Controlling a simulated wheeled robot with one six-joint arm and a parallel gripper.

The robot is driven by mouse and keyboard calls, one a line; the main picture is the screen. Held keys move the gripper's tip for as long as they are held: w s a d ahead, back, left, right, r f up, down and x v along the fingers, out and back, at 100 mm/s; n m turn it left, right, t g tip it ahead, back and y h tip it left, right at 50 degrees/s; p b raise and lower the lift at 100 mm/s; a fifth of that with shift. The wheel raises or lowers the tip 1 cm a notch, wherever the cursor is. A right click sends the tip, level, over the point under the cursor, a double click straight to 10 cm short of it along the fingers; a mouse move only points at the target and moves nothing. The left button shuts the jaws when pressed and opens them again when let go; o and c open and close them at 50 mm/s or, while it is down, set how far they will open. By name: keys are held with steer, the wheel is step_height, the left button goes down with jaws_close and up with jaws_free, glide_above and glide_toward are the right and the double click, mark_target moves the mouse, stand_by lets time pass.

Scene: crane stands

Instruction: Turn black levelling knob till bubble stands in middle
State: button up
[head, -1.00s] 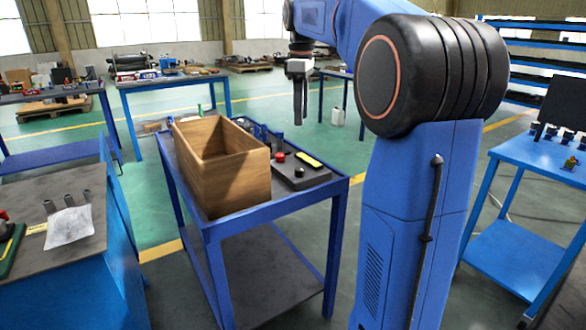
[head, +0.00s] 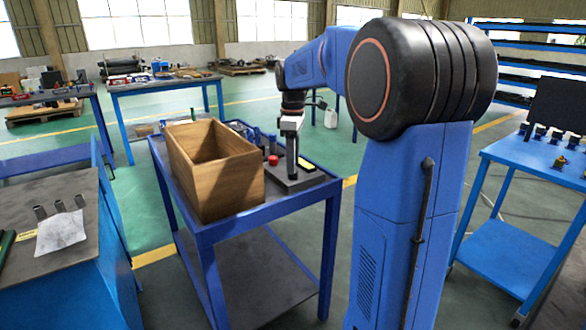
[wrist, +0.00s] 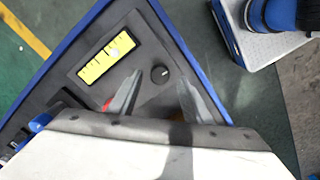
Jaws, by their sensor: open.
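The black levelling knob (wrist: 160,74) is a small round knob with a light mark, on a dark plate (wrist: 150,32). In the wrist view it lies between the open fingertips of my gripper (wrist: 158,80); contact cannot be told. The yellow level (wrist: 93,70) is left of the knob, with black marks and a pale bubble right of its middle. In the head view my gripper (head: 292,175) points down over the plate (head: 300,184) and hides the black knob. The yellow level (head: 307,166) shows just right of it.
A red knob (head: 273,160) sits on the plate left of my gripper. An open wooden box (head: 235,190) stands close by on the same blue table (head: 265,226). Another blue table (head: 540,160) stands at the right.

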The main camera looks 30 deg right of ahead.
steer(key=shift+f, duration=1.4)
steer(key=c, duration=1.1)
steer(key=shift+o, duration=0.2)
